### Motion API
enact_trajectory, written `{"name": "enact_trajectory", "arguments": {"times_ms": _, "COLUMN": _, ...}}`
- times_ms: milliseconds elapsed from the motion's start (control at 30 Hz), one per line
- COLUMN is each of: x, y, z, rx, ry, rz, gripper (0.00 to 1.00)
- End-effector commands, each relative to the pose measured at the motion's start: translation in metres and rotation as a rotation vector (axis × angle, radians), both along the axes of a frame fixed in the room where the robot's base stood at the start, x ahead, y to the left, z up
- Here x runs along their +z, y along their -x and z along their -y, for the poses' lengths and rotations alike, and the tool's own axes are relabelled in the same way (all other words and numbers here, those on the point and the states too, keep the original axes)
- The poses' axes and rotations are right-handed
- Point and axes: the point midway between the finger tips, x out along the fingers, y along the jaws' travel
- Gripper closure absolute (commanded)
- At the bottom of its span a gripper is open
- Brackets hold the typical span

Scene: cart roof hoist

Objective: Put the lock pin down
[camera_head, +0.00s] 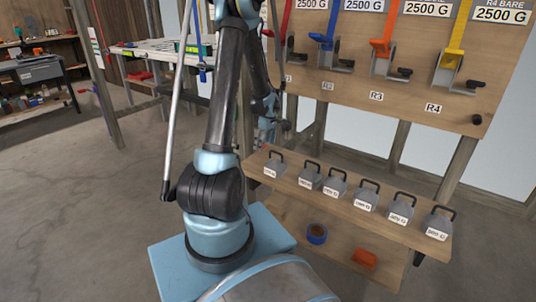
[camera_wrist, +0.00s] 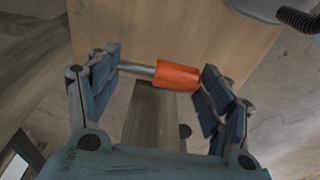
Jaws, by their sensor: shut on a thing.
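The lock pin has an orange grip (camera_wrist: 178,77) and a short metal shaft that points left in the wrist view. My gripper (camera_wrist: 160,76) is shut on it, with the pin lying lengthwise between the two blue-grey fingers. The left finger is at the shaft's end and the right finger at the orange end. In the head view my gripper (camera_head: 267,127) is small and partly hidden behind my arm, near the left end of the wooden shelf (camera_head: 392,231). The pin is not clear in that view.
Several grey handled weights (camera_head: 365,196) stand in a row on the shelf. Below lie a blue-rimmed roll (camera_head: 317,234) and an orange block (camera_head: 364,259). A wooden board (camera_head: 405,98) with coloured strap levers rises behind.

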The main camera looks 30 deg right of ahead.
Motion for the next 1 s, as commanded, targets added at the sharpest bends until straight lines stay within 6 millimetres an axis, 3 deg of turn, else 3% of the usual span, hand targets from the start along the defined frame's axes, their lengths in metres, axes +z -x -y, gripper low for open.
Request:
{"name": "enact_trajectory", "arguments": {"times_ms": 167, "x": -0.008, "y": 0.000, "z": -0.001, "rx": 0.001, "ry": 0.000, "rz": 0.000, "gripper": 0.51}}
{"name": "enact_trajectory", "arguments": {"times_ms": 500, "x": -0.043, "y": -0.001, "z": -0.001, "rx": 0.001, "ry": 0.000, "rz": 0.000, "gripper": 0.51}}
{"name": "enact_trajectory", "arguments": {"times_ms": 867, "x": -0.046, "y": 0.000, "z": -0.001, "rx": 0.001, "ry": 0.000, "rz": 0.000, "gripper": 0.51}}
{"name": "enact_trajectory", "arguments": {"times_ms": 900, "x": -0.045, "y": 0.000, "z": -0.001, "rx": 0.001, "ry": 0.000, "rz": 0.000, "gripper": 0.18}}
{"name": "enact_trajectory", "arguments": {"times_ms": 967, "x": -0.045, "y": 0.000, "z": -0.001, "rx": 0.001, "ry": 0.000, "rz": 0.000, "gripper": 0.07}}
{"name": "enact_trajectory", "arguments": {"times_ms": 1000, "x": -0.045, "y": 0.000, "z": -0.001, "rx": 0.001, "ry": 0.000, "rz": 0.000, "gripper": 0.07}}
